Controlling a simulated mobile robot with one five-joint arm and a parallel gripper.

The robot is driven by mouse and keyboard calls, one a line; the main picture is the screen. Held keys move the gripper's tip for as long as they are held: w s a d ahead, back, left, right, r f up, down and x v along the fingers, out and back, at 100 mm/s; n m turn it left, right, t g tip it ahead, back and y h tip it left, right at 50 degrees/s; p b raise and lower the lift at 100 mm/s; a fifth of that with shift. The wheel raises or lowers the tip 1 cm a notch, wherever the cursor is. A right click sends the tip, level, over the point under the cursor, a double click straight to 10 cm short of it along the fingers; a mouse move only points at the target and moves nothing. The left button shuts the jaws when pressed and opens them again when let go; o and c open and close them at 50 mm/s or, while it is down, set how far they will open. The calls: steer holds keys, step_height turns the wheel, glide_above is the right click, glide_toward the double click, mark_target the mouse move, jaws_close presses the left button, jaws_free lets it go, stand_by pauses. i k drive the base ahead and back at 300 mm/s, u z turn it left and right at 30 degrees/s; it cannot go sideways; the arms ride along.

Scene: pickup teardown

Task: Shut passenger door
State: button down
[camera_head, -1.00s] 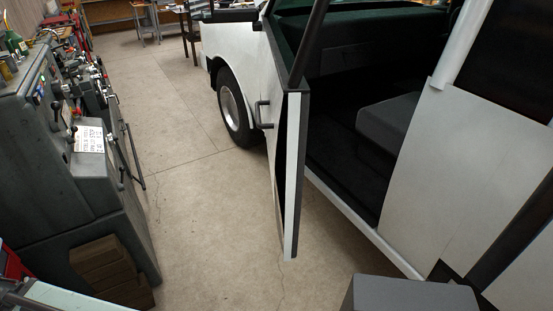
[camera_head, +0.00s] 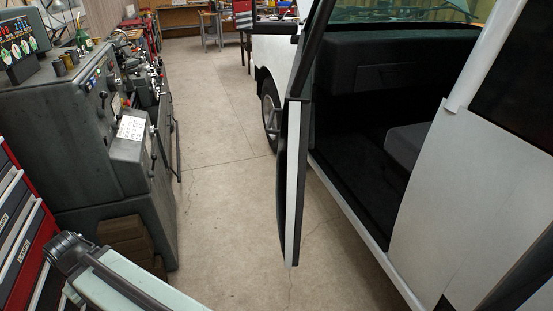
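The white passenger door (camera_head: 291,190) stands open on the left side of the doorway and shows nearly edge-on. Its pale edge and dark trim face me, and its outer handle is hidden. The dark door opening of the white truck (camera_head: 430,190) lies to the right of the door, with a grey seat (camera_head: 410,147) inside. A pale green and black arm link, which looks like mine, crosses the bottom left, well left of the door. My gripper cannot be made out in this view.
A grey machine (camera_head: 85,165) with levers stands along the left. A red tool cabinet (camera_head: 20,240) is in front of it. Concrete floor (camera_head: 225,190) is clear between the machine and the door. Stools and a bench stand far back.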

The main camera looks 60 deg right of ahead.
mark_target(296, 132)
steer(key=i, duration=0.85)
